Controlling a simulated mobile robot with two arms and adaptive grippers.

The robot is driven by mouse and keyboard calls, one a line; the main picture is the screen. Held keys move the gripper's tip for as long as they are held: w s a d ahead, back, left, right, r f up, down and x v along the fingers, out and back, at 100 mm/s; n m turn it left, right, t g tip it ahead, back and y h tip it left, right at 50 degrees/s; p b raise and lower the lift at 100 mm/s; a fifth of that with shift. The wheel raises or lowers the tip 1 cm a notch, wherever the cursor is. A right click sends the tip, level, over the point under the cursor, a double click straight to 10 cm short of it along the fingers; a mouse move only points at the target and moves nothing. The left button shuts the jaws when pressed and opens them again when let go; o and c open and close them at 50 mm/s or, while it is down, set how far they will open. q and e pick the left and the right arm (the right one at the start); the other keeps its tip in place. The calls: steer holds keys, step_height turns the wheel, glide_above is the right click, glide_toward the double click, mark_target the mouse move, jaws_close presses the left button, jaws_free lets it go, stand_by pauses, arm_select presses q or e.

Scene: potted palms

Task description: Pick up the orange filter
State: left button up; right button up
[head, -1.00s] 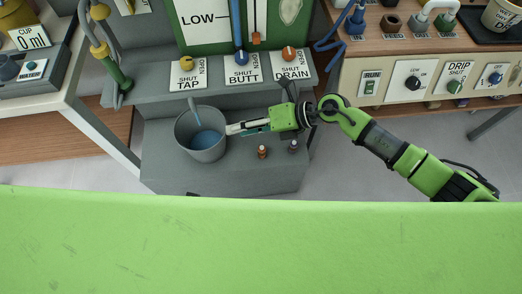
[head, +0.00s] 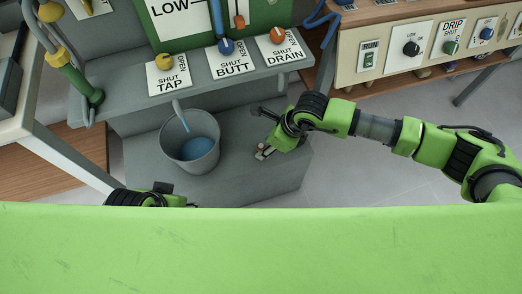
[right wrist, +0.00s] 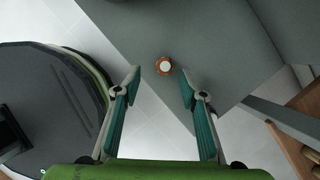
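The orange filter is a small orange piece with a white round top in the right wrist view (right wrist: 164,66). It stands on the grey step (head: 230,185) right of the bucket. My right gripper (head: 265,152) is low over the step at the filter. In the right wrist view my right gripper (right wrist: 161,73) is open, with the filter in the gap at its fingertips, touching neither finger. In the head view the fingers partly cover the filter. Part of my left wrist shows at the lower left edge; its fingers are hidden.
A grey bucket (head: 170,140) with blue liquid stands left of my right gripper. Behind it is a ledge with TAP (head: 164,60), BUTT (head: 226,47) and DRAIN (head: 278,35) knobs. A control bench (head: 350,75) stands at the right. Floor right of the step is clear.

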mark_target(263, 146)
steer(key=x, duration=0.2)
steer(key=b+x, duration=0.1)
steer(key=x, duration=0.2)
steer(key=shift+w+a+f, duration=0.1)
steer(key=shift+w+f, duration=0.1)
steer(key=shift+w, duration=0.2)
steer(key=c, duration=1)
